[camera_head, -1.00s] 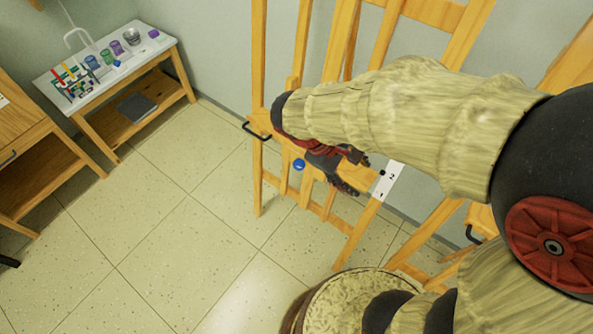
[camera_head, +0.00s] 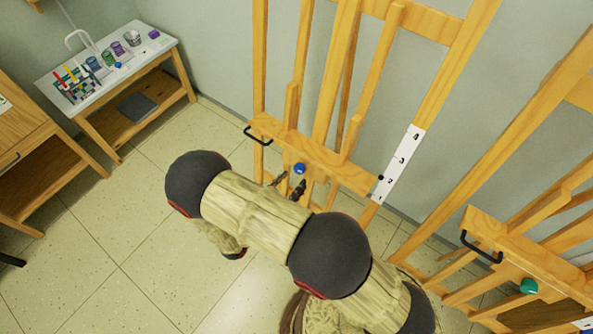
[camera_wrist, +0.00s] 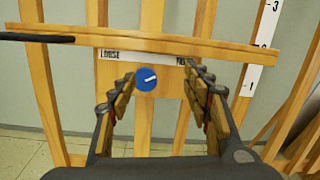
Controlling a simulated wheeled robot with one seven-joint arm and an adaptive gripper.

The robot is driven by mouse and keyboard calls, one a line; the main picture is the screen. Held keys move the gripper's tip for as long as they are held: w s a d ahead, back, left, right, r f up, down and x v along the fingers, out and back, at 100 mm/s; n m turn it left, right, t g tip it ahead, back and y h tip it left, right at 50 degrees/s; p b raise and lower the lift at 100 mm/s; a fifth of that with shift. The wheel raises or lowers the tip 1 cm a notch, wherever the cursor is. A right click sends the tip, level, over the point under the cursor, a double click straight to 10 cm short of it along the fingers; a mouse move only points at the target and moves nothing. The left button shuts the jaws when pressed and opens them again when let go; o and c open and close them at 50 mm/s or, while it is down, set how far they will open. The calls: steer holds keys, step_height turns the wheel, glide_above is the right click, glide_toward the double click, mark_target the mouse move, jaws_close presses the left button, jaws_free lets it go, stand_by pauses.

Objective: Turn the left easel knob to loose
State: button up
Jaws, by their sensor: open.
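The left easel (camera_head: 330,165) is light wood with a blue round knob (camera_head: 299,168) on its crossbar's front. In the wrist view the blue knob (camera_wrist: 146,78) has a white mark tilted up to the right. A white strip above it (camera_wrist: 150,57) reads LOOSE at its left end; its right-hand word is partly hidden by a finger. My gripper (camera_head: 289,184) is just below the knob in the head view. In the wrist view my gripper (camera_wrist: 160,76) is open, its fingers on either side of the knob. I cannot tell whether they touch it.
A black handle (camera_head: 258,136) sticks out at the crossbar's left end. A numbered white scale (camera_head: 400,165) runs along the easel's right side. A second easel with a green knob (camera_head: 529,286) stands right.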

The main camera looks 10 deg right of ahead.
mark_target(298, 171)
steer(key=shift+w+d+f+n+t+y+b, duration=0.3)
steer(key=shift+w+d+f+n, duration=0.2)
steer(key=shift+w, duration=0.4)
steer(key=shift+w+d+f+n+t+y+b, duration=0.1)
steer(key=shift+w+d+f+n+t+y, duration=0.3)
steer(key=shift+w, duration=0.55)
steer(key=shift+w+d+f+n+t+y+b, duration=0.1)
steer(key=shift+w+d+f+n+t+b, duration=0.15)
steer(key=shift+w+d+f+n, duration=0.5)
steer(key=shift+w+a+r+m, duration=0.1)
steer(key=shift+w+a+m, duration=0.05)
steer(key=shift+a+m, duration=0.1)
steer(key=shift+c, duration=1.4)
steer(key=c, duration=0.7)
steer(key=shift+c, duration=0.8)
